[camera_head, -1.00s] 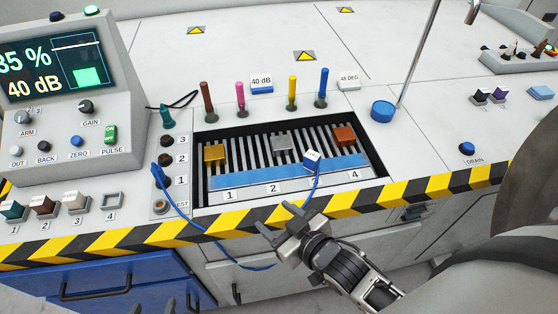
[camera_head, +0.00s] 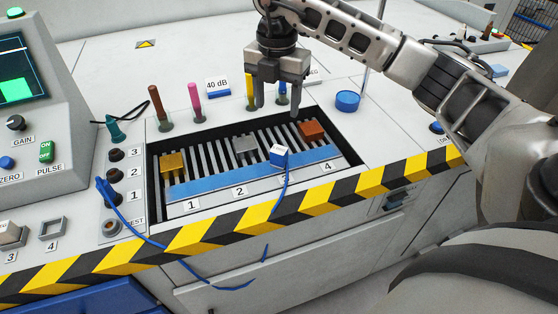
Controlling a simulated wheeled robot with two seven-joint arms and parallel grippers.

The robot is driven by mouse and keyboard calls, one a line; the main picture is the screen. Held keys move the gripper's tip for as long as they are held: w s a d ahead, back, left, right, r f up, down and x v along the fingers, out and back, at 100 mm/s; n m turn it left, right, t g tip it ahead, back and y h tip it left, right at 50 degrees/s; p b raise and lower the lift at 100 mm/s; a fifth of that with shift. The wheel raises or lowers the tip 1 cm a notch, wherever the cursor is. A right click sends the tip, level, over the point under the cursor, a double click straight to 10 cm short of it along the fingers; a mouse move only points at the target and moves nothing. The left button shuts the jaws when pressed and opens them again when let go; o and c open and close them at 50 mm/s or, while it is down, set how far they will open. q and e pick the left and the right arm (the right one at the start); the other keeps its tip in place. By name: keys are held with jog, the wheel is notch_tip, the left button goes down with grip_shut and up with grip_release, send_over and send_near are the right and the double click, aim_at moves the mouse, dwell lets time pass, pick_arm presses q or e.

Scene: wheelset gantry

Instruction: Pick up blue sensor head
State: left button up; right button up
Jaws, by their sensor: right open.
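The blue sensor head (camera_head: 279,155) is a small blue block with a pale, marked face. My left gripper is not in view.
In the tray are a gold block (camera_head: 173,164), a grey block (camera_head: 245,146) and a copper block (camera_head: 312,131). Brown (camera_head: 159,107) and pink (camera_head: 195,100) pegs stand behind it. A blue round pot (camera_head: 347,100) stands to the right. The console (camera_head: 55,125) is at left.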

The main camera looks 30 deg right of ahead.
aim_at(279, 149)
notch_tip(279, 149, down, 10)
jog(key=shift+d, duration=0.1)
jog(key=shift+s+f+p, duration=0.15)
jog(key=shift+f+p, duration=0.25)
jog(key=shift+f, duration=2.35)
jog(key=shift+c, duration=0.4)
jog(key=c, duration=1.1)
jog(key=shift+r, duration=0.1)
